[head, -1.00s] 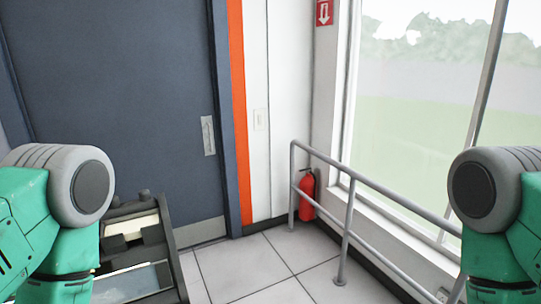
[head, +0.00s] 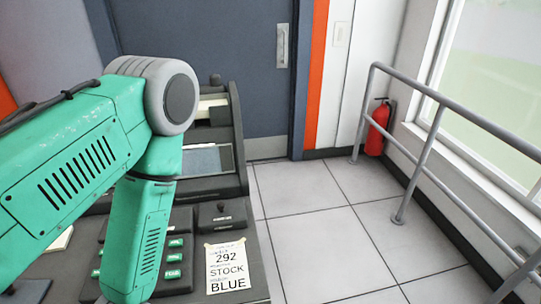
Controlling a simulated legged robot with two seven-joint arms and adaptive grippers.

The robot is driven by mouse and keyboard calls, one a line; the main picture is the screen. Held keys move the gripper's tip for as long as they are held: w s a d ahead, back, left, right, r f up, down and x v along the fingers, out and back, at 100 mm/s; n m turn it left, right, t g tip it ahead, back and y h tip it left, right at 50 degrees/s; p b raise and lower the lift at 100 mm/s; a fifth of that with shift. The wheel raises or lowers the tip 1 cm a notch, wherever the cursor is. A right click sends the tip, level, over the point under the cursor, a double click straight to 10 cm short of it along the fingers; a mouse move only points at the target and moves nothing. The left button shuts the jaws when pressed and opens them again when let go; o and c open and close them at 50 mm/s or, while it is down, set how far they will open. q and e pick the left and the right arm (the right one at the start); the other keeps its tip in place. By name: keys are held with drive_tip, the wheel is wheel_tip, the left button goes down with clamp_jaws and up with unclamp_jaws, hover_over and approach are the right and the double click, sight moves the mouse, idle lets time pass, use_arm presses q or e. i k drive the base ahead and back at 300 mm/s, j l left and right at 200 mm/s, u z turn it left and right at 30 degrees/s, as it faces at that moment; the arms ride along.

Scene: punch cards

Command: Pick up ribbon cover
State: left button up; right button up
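No ribbon cover can be made out for certain in the head view. A dark machine (head: 239,150) stands at the left, partly hidden behind my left arm. It has a small screen (head: 206,159), a pale strip (head: 212,103) near its top and several green-labelled keys (head: 174,257) on its lower panel. My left arm crosses the left side of the picture and bends down in front of the machine. Its gripper is below the frame. My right arm and gripper are out of view.
A note (head: 227,266) reading "292 STOCK BLUE" lies on the machine's front panel. A grey railing (head: 424,150) runs along the window at the right, with a red fire extinguisher (head: 377,130) behind it. A blue-grey door (head: 220,45) stands behind. The tiled floor (head: 325,230) between machine and railing is clear.

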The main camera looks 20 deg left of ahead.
sight(222, 212)
drive_tip(key=u, duration=1.4)
